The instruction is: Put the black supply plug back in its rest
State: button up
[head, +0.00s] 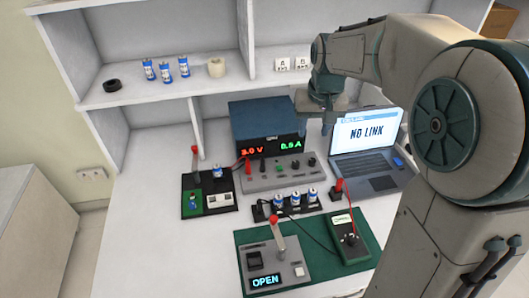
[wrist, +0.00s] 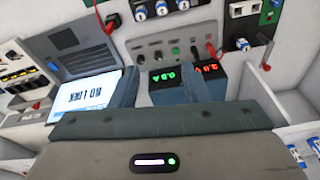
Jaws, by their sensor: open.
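My gripper (head: 328,122) hangs above the bench between the supply and the laptop, its fingers apart and empty. In the wrist view the gripper (wrist: 172,86) spans the front of the supply. The panel also shows in the wrist view (wrist: 165,42). I cannot pick out the black plug or its rest with certainty among the small dark parts.
A laptop (head: 366,150) reading NO LINK stands right of the supply. A battery holder (head: 296,202), a green meter (head: 348,240) and a switch box (head: 275,264) reading OPEN lie in front. A shelf (head: 230,92) with batteries runs above the back. A lever board (head: 209,199) stands left.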

jog(key=w+a+f+b, duration=0.1)
jog(key=w+a+f, duration=0.5)
jog(key=w+f, duration=0.35)
jog(key=n+g+b, duration=0.2)
send_over(262, 159)
jog(key=f, duration=1.3)
jog(key=shift+s, duration=0.2)
jog(key=shift+w+a+f, duration=0.15)
jog(key=shift+a+f, duration=0.05)
jog(key=shift+f, duration=0.4)
jog(key=shift+w+d+f+p, duration=0.15)
jog(key=shift+f+p, duration=0.55)
jog(key=shift+f, duration=1.05)
jog(key=shift+s+d+f+p, duration=0.1)
jog(key=shift+f+p, duration=0.55)
jog(key=shift+f, duration=1.1)
grip_shut()
